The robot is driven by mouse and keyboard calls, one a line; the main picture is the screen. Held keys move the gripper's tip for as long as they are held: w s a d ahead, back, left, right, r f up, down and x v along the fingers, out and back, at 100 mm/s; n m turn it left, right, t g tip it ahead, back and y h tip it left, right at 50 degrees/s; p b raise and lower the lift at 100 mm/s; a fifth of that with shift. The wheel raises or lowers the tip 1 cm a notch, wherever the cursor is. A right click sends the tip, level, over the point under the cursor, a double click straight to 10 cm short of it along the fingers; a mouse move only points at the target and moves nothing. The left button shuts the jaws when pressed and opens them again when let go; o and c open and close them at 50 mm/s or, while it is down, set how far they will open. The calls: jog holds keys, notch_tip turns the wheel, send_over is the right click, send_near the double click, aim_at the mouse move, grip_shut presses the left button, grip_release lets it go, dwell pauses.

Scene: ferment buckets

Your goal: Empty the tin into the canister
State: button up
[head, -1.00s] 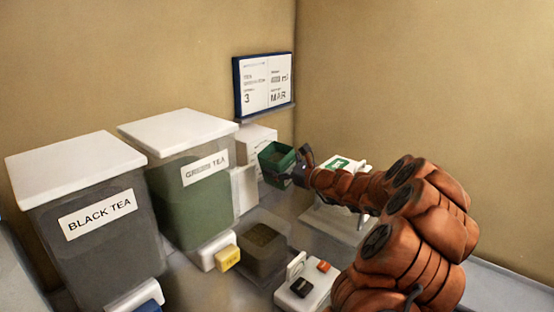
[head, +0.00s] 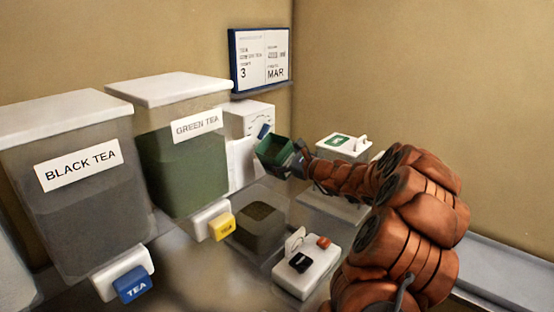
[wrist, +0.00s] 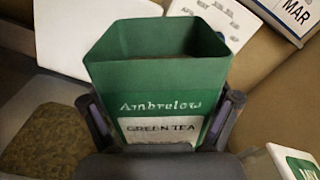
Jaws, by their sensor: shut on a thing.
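The tin (wrist: 158,75) is a square green box with an open top, labelled "Ambrelow GREEN TEA". My gripper (wrist: 162,122) is shut on it, one finger on each side. In the head view the tin (head: 273,152) is held in the air, somewhat tilted, in front of the white boxes at the back. Its inside looks dark green, and I cannot tell how much it holds. A clear square container (head: 258,226), with dark olive matter inside, stands below and in front of the tin; it may be the canister. The tin is apart from it.
A white device (head: 306,266) stands right of the clear container. A white green-labelled box (head: 343,146) is behind my arm.

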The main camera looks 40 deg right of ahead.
aim_at(277, 177)
jog(key=shift+d+f+n+b, duration=0.2)
jog(key=shift+f+n+b, duration=1)
jog(key=shift+b, duration=1.1)
jog(key=f+n+b, duration=0.1)
jog(key=n+b, duration=0.1)
jog(key=b, duration=0.3)
jog(key=shift+f+n, duration=0.15)
jog(key=shift+n, duration=0.15)
jog(key=n+b, duration=0.2)
jog(key=b, duration=0.2)
jog(key=shift+a+r+p, duration=0.1)
jog(key=shift+r+p, duration=0.15)
jog(key=shift+p, duration=0.05)
jog(key=shift+s+f+n+b, duration=0.15)
jog(key=shift+n+b, duration=0.45)
jog(key=shift+b, duration=0.6)
jog(key=shift+a+n+b, duration=0.15)
jog(key=shift+n+b, duration=0.65)
jog(key=shift+b, duration=1.05)
jog(key=shift+a+n+b, duration=0.1)
jog(key=shift+n+b, duration=0.2)
jog(key=shift+b, duration=0.35)
jog(key=shift+a+n+b, duration=0.1)
jog(key=shift+n+b, duration=0.2)
jog(key=shift+b, duration=0.4)
